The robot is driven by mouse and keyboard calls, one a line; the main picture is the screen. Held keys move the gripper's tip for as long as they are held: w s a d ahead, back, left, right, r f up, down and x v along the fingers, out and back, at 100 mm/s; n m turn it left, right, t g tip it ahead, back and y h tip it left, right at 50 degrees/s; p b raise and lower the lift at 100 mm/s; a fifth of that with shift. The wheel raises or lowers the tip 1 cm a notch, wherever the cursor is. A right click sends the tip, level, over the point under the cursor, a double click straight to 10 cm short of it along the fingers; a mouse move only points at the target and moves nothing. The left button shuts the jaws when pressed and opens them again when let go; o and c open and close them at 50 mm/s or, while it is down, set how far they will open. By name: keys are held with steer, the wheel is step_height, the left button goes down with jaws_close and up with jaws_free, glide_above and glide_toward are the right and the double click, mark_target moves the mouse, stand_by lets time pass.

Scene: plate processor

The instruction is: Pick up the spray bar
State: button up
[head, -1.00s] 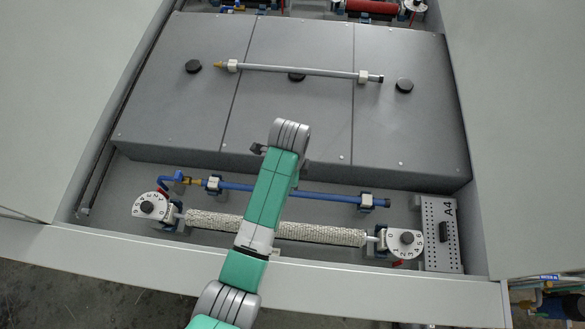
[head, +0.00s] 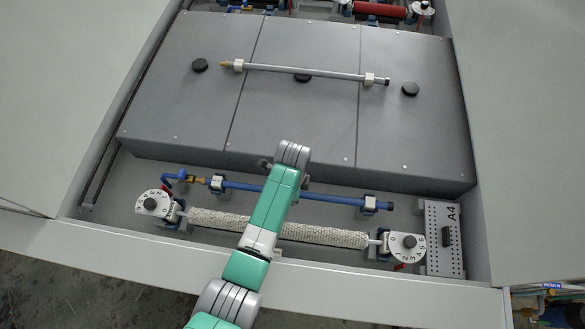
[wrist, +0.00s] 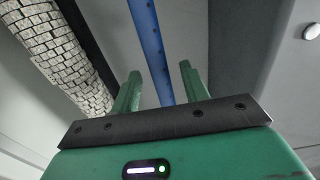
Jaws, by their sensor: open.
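A blue spray bar (head: 330,198) with a brass end lies in dark holders in the trough, in front of the grey covers. It also shows in the wrist view (wrist: 150,42), running lengthwise between the fingers. My gripper (wrist: 158,74) is open and empty, with a finger on each side of the bar's line. I cannot tell its height above the bar. A second bar, grey with a brass tip (head: 305,70) and white clips, lies on the covers.
A white textured roller (head: 325,234) lies parallel in front of the blue bar, between numbered dials (head: 153,203) and (head: 407,246). The roller fills the wrist view's upper left (wrist: 58,55). The grey cover block (head: 190,110) rises behind. A perforated A4 plate (head: 440,255) stands at right.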

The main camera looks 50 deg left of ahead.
jaws_close()
steer(key=shift+r, duration=0.1)
